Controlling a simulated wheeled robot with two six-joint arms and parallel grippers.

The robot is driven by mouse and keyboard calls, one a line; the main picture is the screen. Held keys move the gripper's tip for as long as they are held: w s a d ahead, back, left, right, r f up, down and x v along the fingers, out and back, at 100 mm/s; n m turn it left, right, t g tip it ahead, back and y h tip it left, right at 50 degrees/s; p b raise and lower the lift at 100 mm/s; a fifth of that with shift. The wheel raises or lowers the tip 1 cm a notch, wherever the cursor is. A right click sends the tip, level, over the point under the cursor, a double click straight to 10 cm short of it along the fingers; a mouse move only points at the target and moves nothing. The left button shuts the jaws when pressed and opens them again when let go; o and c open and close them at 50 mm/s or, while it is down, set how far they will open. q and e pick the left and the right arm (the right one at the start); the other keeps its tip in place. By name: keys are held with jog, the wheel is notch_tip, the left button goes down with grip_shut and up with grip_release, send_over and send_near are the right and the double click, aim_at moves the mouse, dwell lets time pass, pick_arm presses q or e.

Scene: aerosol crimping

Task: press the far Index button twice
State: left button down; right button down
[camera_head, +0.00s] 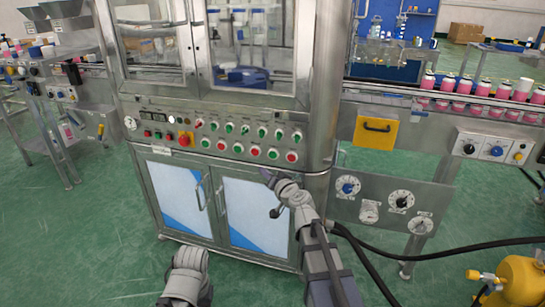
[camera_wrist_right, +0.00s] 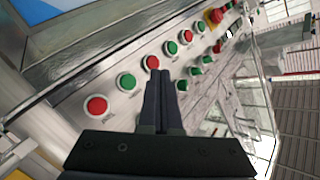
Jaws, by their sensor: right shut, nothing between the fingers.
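The front panel of the steel machine carries two rows of red and green buttons and knobs. The lower row includes a green button (camera_head: 274,153) and a red button (camera_head: 292,156) at its right end. Labels are too small to read, so I cannot tell which is the Index button. My right gripper (camera_head: 268,176) is shut and empty, below the right part of the lower row. In the right wrist view its fingertips (camera_wrist_right: 164,76) point at the panel, with a red button (camera_wrist_right: 151,63) and a green button (camera_wrist_right: 126,83) beside them.
A red mushroom button (camera_head: 185,138) stands out at the panel's left. Cabinet doors (camera_head: 255,213) with handles lie below the panel. A conveyor with pink cans (camera_head: 480,90) runs at the right. A yellow tank (camera_head: 520,280) and black hoses lie at the lower right.

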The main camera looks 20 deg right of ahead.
aim_at(269, 155)
jog(key=w+d, duration=0.1)
jog(key=w, duration=0.1)
jog(key=w+d, duration=0.1)
jog(key=w, duration=0.1)
jog(key=w+d, duration=0.2)
jog(key=shift+w, duration=0.1)
dwell(2.0)
jog(key=shift+w+d, duration=0.25)
jog(key=shift+w, duration=0.05)
jog(key=shift+w+d, duration=0.25)
jog(key=shift+w, duration=0.1)
dwell(0.6)
jog(key=shift+s, duration=0.15)
dwell(0.3)
jog(key=shift+s+a, duration=0.45)
jog(key=shift+s, duration=0.1)
jog(key=s+a, duration=0.2)
jog(key=s, duration=0.2)
jog(key=shift+s+a, duration=0.1)
jog(key=shift+a, duration=0.3)
